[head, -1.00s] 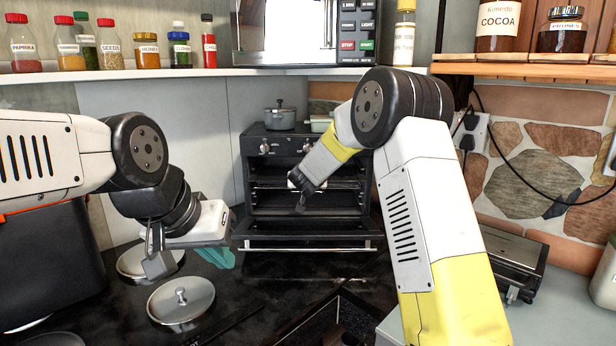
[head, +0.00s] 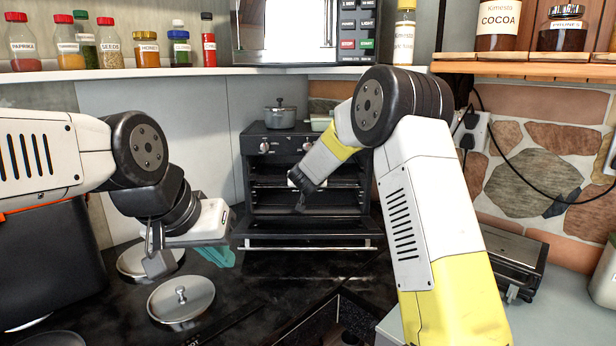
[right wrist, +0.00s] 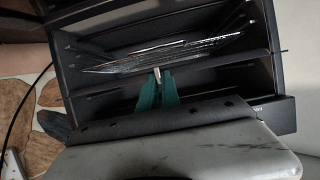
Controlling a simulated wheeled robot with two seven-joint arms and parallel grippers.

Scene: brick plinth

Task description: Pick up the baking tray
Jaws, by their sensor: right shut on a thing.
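The baking tray appears as a thin, shiny, dark sheet (right wrist: 195,52) inside the oven in the right wrist view. My right gripper (right wrist: 158,80) reaches into the open oven; its teal fingers are shut on the tray's near edge, with a small pale bit showing between the tips. In the head view the right forearm and dark wrist hide these fingers and most of the tray. My left gripper (head: 220,257) hangs over the dark counter, left of the oven, with teal fingers low; their gap is not clear.
The black oven (head: 285,143) stands in the corner with its door (head: 305,247) folded down. A grey pot (head: 280,117) sits on top. A round metal lid (head: 181,300) lies on the counter front left. A dark toaster-like appliance (head: 512,258) stands at right.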

